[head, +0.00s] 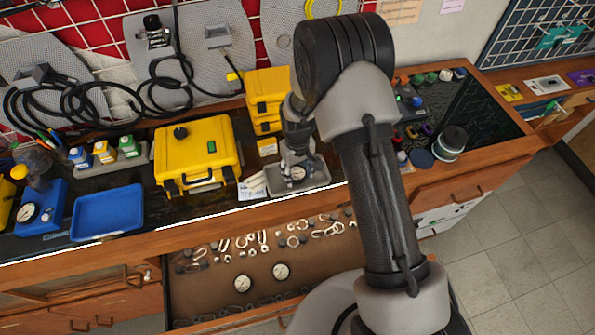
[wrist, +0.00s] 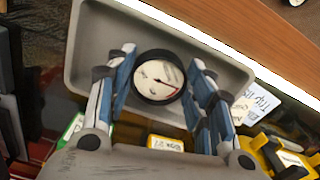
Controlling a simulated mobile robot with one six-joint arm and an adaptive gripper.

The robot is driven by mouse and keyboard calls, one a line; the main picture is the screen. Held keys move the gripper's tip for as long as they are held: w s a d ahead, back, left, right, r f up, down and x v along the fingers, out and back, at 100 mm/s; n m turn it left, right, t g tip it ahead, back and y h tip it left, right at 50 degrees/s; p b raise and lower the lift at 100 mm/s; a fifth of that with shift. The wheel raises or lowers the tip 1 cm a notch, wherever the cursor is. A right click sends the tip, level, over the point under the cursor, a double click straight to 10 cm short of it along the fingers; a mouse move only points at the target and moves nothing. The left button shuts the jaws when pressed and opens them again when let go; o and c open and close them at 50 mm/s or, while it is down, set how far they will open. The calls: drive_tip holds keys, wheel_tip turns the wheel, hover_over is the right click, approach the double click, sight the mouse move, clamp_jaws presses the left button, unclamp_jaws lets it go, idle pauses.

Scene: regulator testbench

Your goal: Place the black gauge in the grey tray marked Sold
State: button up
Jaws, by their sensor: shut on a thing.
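The black gauge (wrist: 158,77) has a black rim, a white face and a red needle. My gripper (wrist: 161,88) has its blue-padded fingers shut on the gauge's left and right sides. The grey tray (wrist: 95,30) lies behind the gauge in the wrist view, and the gauge is within its outline. I cannot tell whether the gauge touches the tray floor. In the head view the gauge (head: 298,173) shows below my gripper (head: 296,166), over the grey tray (head: 318,174) on the bench. A small yellow label (wrist: 165,143) is beside the tray; its print is too small to read.
A handwritten card (head: 252,188) and a yellow case (head: 197,150) stand left of the tray. A blue tray (head: 107,211) is farther left. An open drawer (head: 225,265) below the bench edge holds two more gauges and several small fittings. Yellow boxes (head: 268,90) stand behind.

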drive_tip(key=o, duration=1.2)
drive_tip(key=shift+f, duration=0.1)
wheel_tip(320, 180, up, 13)
drive_tip(key=p, duration=0.2)
wheel_tip(320, 180, up, 9)
drive_tip(key=m+t, duration=0.1)
hover_over(298, 173)
drive_tip(key=s+d, duration=0.2)
drive_tip(key=s+d+r+m+t, duration=0.1)
drive_tip(key=s+d+r, duration=0.3)
drive_tip(key=s+r, duration=0.55)
drive_tip(key=s+d+r+m+t, duration=0.1)
drive_tip(key=s+d+r, duration=0.1)
drive_tip(key=s, duration=0.5)
drive_tip(key=s+d+r+m+t, duration=0.1)
drive_tip(key=s+r, duration=0.3)
drive_tip(key=s, duration=0.4)
drive_tip(key=shift+d+r+m+t, duration=0.3)
drive_tip(key=shift+d+r, duration=0.05)
drive_tip(key=shift+d, duration=0.15)
drive_tip(key=shift+s, duration=0.1)
